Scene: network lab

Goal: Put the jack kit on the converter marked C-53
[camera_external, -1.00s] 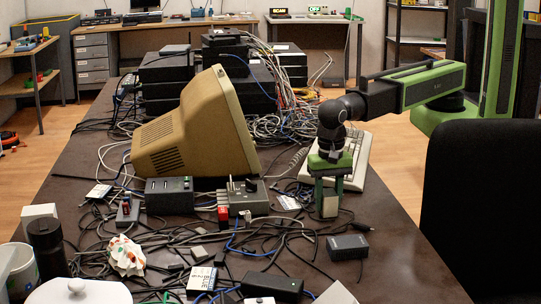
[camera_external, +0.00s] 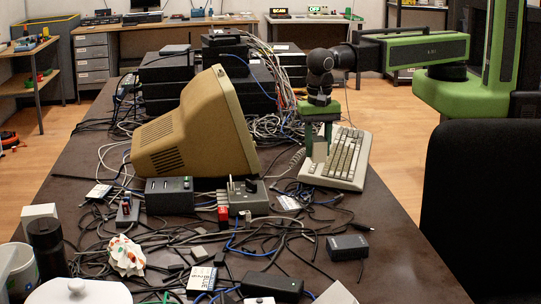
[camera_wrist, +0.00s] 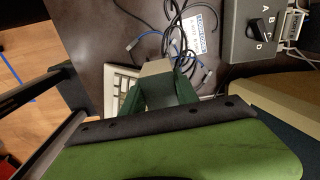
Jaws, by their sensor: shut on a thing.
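My gripper (camera_external: 320,132), green with a black wrist, is shut on a small pale grey-beige box (camera_external: 320,152), which I take to be the jack kit. It is held above the far part of the keyboard, to the right of the beige monitor. In the wrist view the box (camera_wrist: 156,68) sits between the green fingers (camera_wrist: 158,92). No mark C-53 can be read. A small black box (camera_external: 347,247) lies at the right of the table, and another black box (camera_external: 272,286) lies at the front; I cannot tell which thing is the converter.
The keyboard (camera_external: 340,160) lies under my gripper. The beige monitor (camera_external: 190,130) stands to its left. A grey switch box (camera_external: 248,198) and dark box (camera_external: 169,196) stand in front of the monitor. Loose cables cover much of the table (camera_external: 405,265); its right front is clear.

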